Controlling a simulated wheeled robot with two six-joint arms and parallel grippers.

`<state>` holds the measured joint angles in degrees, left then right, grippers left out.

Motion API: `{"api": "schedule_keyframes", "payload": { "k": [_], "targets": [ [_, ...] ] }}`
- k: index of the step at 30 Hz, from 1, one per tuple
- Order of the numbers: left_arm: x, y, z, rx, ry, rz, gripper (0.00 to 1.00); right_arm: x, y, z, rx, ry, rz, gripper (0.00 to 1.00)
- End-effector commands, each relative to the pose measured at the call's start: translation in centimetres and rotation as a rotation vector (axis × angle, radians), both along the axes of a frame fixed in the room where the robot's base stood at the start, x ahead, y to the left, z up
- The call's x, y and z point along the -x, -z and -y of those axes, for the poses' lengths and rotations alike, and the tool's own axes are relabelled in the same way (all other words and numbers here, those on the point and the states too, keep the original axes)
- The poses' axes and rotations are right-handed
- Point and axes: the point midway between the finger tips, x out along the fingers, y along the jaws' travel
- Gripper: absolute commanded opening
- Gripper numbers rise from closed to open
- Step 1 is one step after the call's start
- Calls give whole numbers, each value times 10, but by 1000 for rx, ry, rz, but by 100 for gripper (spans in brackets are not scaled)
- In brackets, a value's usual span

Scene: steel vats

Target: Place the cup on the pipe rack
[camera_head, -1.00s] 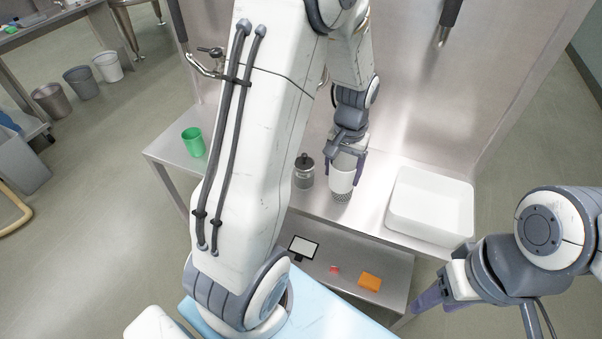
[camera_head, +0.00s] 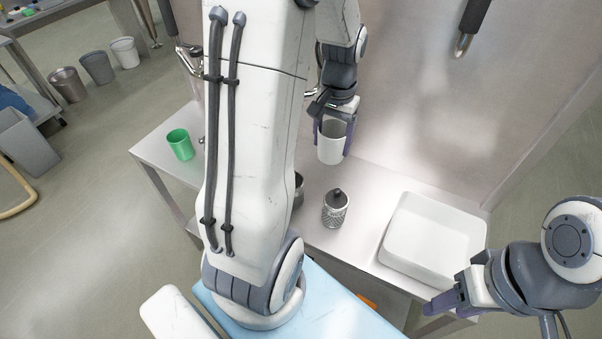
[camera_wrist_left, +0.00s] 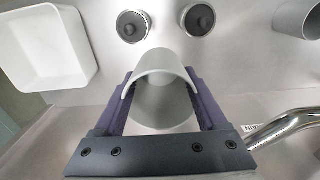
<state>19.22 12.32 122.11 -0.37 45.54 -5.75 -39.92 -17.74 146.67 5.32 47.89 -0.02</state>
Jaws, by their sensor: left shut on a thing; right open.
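A white-grey cup (camera_head: 331,149) is held by my left gripper (camera_head: 333,138), in the air above the steel counter near its back wall. In the left wrist view the cup (camera_wrist_left: 161,88) sits between the two purple fingers of my left gripper (camera_wrist_left: 163,92), with its curved wall towards the camera. A bent chrome pipe (camera_wrist_left: 287,123) shows beside the gripper in the wrist view, next to a small label. I cannot tell whether it belongs to the pipe rack. My right gripper (camera_head: 447,303) is open and empty at the counter's front right.
A dark-lidded jar (camera_head: 335,210) stands on the counter, with another partly behind my left arm. A white tub (camera_head: 433,240) is at the right, a green cup (camera_head: 180,145) at the left. A grey cylinder (camera_wrist_left: 299,18) shows at the wrist view's corner.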

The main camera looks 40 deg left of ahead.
Motion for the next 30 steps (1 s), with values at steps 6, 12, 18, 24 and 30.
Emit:
{"api": "schedule_keyframes", "payload": {
  "k": [6, 12, 18, 24, 30],
  "targets": [
    [3, 27, -3, 3, -6, -8, 20, 0, -1, 0, 0, 0, 0, 50],
    [5, 82, -4, 3, -10, -9, 20, 0, -2, 0, 0, 0, 0, 50],
    [4, 124, -4, 2, -9, -6, 20, 0, -3, 0, 0, 0, 0, 50],
    [3, 141, -4, 1, -7, -3, 20, 0, -3, 0, 0, 0, 0, 50],
    [3, 171, -2, 1, -5, -5, 20, 0, -5, 0, 0, 0, 0, 50]
  ]
}}
